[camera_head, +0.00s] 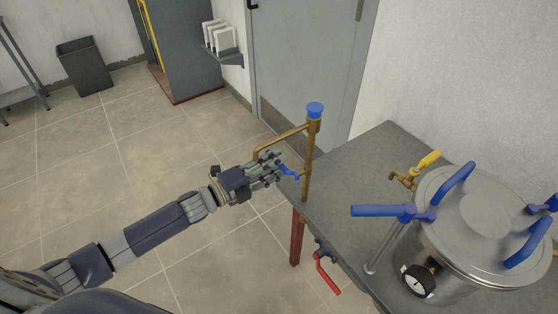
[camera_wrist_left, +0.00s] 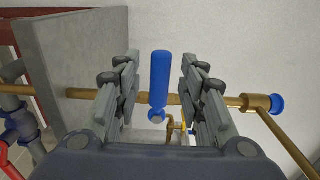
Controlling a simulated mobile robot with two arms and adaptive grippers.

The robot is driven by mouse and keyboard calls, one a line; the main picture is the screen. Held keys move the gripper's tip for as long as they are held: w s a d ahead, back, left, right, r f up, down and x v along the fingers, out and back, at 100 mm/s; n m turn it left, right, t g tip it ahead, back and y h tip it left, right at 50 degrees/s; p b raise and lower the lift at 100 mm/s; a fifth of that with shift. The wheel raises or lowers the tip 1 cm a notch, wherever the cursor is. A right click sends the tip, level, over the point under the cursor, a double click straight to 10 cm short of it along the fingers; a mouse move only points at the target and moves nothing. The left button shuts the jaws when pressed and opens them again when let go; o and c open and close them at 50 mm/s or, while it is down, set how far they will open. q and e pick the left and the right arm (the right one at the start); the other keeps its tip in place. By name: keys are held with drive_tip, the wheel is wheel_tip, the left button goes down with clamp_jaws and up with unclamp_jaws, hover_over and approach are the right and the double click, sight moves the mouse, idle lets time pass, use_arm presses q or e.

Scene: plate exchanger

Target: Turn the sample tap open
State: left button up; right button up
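A thin brass standpipe (camera_head: 308,160) with a blue cap rises at the table's left end. It carries a small tap with a blue lever (camera_head: 289,172). In the left wrist view the blue lever (camera_wrist_left: 159,82) points up across the horizontal-looking brass pipe (camera_wrist_left: 82,94). My left gripper (camera_head: 276,168) is at the lever, its fingers partly hiding it. In the left wrist view the gripper (camera_wrist_left: 160,90) is open, one finger on each side of the lever with a visible gap to both. My right gripper is not in view.
A steel vessel (camera_head: 480,225) with blue handles and a gauge (camera_head: 418,281) stands on the grey table (camera_head: 360,165). A red lever (camera_head: 326,275) hangs below the table edge.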

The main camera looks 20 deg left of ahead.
use_arm(q)
drive_tip(key=shift+x, duration=0.9)
drive_tip(key=shift+c, duration=0.4)
clamp_jaws()
drive_tip(key=shift+a, duration=0.15)
